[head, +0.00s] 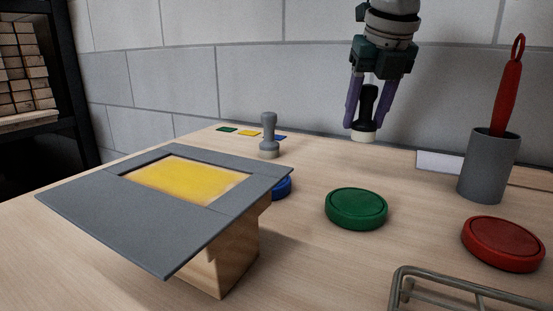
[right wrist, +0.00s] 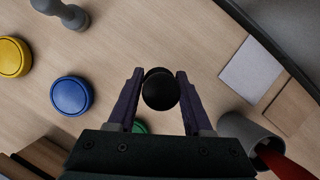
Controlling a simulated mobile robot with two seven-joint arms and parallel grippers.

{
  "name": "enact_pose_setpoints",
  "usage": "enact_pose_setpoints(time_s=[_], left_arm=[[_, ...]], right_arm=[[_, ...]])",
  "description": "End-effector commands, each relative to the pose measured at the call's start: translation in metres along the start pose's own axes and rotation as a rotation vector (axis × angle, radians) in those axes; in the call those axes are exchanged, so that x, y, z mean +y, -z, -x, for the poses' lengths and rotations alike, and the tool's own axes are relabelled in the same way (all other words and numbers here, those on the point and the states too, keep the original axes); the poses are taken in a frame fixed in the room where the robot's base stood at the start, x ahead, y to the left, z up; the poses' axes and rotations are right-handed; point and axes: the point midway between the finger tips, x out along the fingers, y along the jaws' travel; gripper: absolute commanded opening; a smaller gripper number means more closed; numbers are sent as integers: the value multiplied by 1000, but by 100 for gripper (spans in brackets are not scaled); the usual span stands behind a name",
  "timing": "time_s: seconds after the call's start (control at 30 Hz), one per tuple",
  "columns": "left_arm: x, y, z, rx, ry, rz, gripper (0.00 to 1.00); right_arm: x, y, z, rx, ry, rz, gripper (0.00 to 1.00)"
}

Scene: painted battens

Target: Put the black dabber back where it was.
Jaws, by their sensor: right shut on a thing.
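The black dabber (head: 368,101) has a dark handle and a pale pad at its bottom. It hangs upright in my right gripper (head: 369,102), above the back of the table near the wall. In the right wrist view its round black top (right wrist: 160,90) sits between the two purple fingers of the gripper (right wrist: 158,92). The fingers are shut on it. A grey dabber (head: 268,136) stands on the table to the left; it also shows in the right wrist view (right wrist: 65,14). My left gripper is not in view.
A grey frame (head: 150,220) with a yellow panel rests on a wooden block at front left. Green (head: 356,208), red (head: 503,243) and blue (head: 283,187) round pads lie on the table. A grey cup (head: 488,165) holds a red tool. A wire rack (head: 470,288) is at front right.

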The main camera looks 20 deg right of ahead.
Motion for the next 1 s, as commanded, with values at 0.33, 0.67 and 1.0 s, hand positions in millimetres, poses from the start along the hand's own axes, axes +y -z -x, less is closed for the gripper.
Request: enact_pose_setpoints(time_s=[0.33,0.67,1.0], left_arm=[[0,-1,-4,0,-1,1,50],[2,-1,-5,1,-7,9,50],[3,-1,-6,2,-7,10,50]], right_arm=[[0,17,-38,3,-1,3,0],[0,24,-57,1,-2,3,0],[0,25,-59,1,-3,3,69]])
